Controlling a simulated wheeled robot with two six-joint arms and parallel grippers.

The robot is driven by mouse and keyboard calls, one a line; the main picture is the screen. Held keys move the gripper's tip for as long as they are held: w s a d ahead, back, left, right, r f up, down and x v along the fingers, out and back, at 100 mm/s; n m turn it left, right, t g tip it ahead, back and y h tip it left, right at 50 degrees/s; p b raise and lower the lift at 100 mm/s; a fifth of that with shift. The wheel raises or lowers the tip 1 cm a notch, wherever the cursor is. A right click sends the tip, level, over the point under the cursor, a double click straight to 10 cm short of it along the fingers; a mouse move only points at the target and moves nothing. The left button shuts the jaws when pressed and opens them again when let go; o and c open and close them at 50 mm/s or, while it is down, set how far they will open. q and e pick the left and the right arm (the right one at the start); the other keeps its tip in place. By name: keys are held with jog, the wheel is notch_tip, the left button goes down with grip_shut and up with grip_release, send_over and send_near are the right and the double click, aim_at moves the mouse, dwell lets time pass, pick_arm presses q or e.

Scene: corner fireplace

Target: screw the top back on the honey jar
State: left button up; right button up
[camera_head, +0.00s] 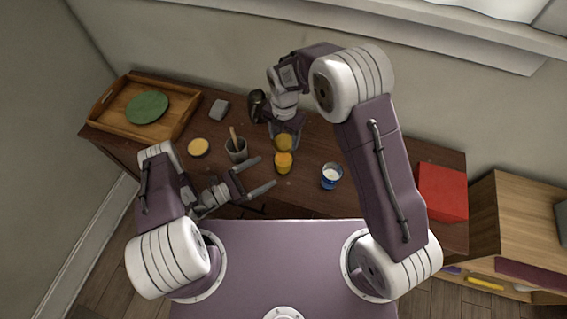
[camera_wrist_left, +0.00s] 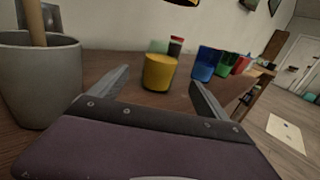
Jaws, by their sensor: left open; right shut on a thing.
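The honey jar (camera_head: 283,164), small and yellow-orange, stands upright on the wooden cabinet top. It also shows in the left wrist view (camera_wrist_left: 160,74), straight ahead between the fingers. My left gripper (camera_head: 264,172) is open and low, its fingertips just short of the jar and apart from it. My right gripper (camera_head: 286,128) is shut on a round yellow piece, apparently the top (camera_head: 284,142), just behind and above the jar in the head view. In the left wrist view only a yellow edge shows at the top of the frame. The right fingertips are partly hidden.
A grey cup (camera_head: 236,154) with a wooden stick stands left of the jar, close to my left gripper. A blue cup (camera_head: 331,178) stands right. A yellow disc (camera_head: 198,147), a grey block (camera_head: 219,110), a wooden tray (camera_head: 185,112) with a green plate and a red box (camera_head: 442,192) lie farther out.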

pick_arm(q)
jog(key=x, duration=0.9)
jog(key=shift+w+d, duration=0.1)
jog(key=shift+d, duration=0.05)
jog(key=shift+c, duration=0.2)
grip_shut()
pick_arm(e)
send_over(284, 156)
jog(key=shift+f, duration=2.5)
